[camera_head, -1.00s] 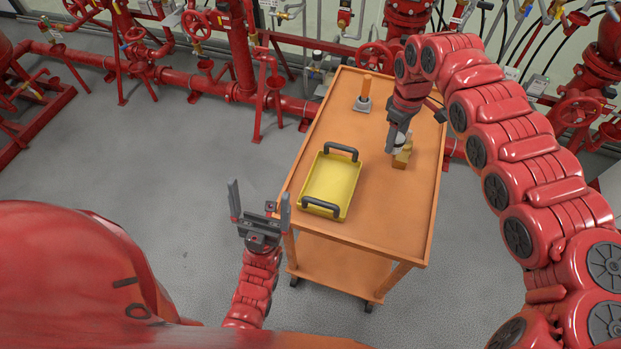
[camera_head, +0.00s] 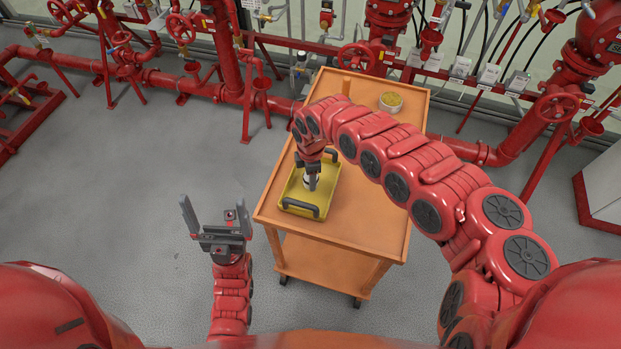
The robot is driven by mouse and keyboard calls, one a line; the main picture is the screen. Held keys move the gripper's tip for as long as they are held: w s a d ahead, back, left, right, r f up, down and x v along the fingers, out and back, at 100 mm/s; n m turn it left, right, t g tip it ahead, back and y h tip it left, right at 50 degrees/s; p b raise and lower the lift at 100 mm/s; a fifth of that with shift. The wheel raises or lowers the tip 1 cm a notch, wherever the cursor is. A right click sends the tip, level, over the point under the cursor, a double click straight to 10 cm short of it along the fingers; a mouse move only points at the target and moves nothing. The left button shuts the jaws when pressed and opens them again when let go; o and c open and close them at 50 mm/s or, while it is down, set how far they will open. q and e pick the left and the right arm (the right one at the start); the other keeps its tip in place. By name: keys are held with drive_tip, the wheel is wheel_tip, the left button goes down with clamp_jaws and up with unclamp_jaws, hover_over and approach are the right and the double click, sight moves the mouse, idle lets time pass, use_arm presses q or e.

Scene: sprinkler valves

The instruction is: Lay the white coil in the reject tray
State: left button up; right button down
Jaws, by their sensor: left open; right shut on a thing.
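The yellow tray (camera_head: 297,195) with dark handles at both ends lies on the orange cart (camera_head: 345,218), at its left side. My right gripper (camera_head: 312,180) points down over the tray, shut on the white coil (camera_head: 311,182). Only a small pale part of the coil shows between the fingers. I cannot tell whether the coil touches the tray floor. My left gripper (camera_head: 217,232) is open and empty, left of the cart and apart from it, fingers pointing up.
A round tin (camera_head: 391,101) with yellowish contents stands at the cart's far right. My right arm crosses above the cart and hides its middle. Red pipes and valves (camera_head: 180,85) line the back. The cart's near right top is clear.

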drive_tip(key=shift+f, duration=0.9)
drive_tip(key=shift+f, duration=0.2)
drive_tip(key=shift+c, duration=1.8)
unclamp_jaws()
drive_tip(key=shift+r, duration=0.1)
